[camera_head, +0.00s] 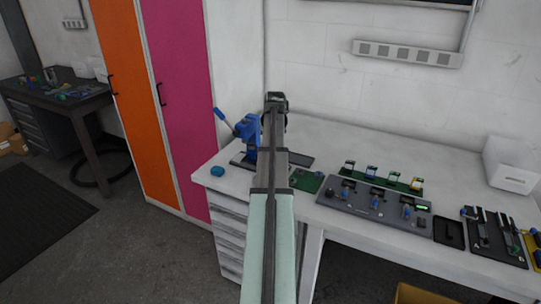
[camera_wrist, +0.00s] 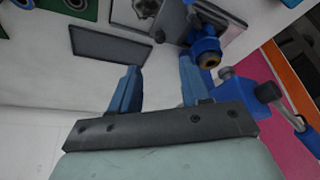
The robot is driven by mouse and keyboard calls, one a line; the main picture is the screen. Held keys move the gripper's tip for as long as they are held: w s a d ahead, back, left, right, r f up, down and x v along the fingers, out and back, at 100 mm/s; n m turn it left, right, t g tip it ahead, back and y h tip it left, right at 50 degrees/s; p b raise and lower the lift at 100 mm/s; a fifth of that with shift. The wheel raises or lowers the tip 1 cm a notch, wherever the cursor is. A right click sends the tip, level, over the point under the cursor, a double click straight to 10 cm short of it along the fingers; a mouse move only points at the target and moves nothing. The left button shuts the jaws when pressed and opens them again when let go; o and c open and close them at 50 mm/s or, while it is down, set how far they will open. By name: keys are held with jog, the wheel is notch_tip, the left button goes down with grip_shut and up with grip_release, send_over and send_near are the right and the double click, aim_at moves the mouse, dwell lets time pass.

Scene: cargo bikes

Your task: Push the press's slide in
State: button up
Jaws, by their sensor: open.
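The blue press (camera_head: 248,128) stands at the left end of the white bench, its lever (camera_head: 222,115) raised to the left. In the wrist view the press's blue body (camera_wrist: 240,88) is at the right, with a brass-tipped ram (camera_wrist: 208,58). A flat dark plate (camera_wrist: 108,46), seemingly the slide's, lies left of the press; in the head view a dark plate (camera_head: 298,158) shows right of my arm. My gripper (camera_wrist: 161,66) is open and empty, its blue fingers apart between plate and ram. Contact cannot be told. My arm hides part of the press and the fingers in the head view.
A green board (camera_head: 306,181) lies right of the press, then a grey fixture (camera_head: 374,207) with several parts. A pink cabinet (camera_head: 178,90) stands close on the left. A white box (camera_head: 510,167) is at the right.

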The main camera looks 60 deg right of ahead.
jog(key=x, duration=1)
jog(key=shift+w+d+f, duration=0.1)
jog(key=shift+w+f, duration=0.05)
jog(key=shift+c, duration=0.4)
grip_shut()
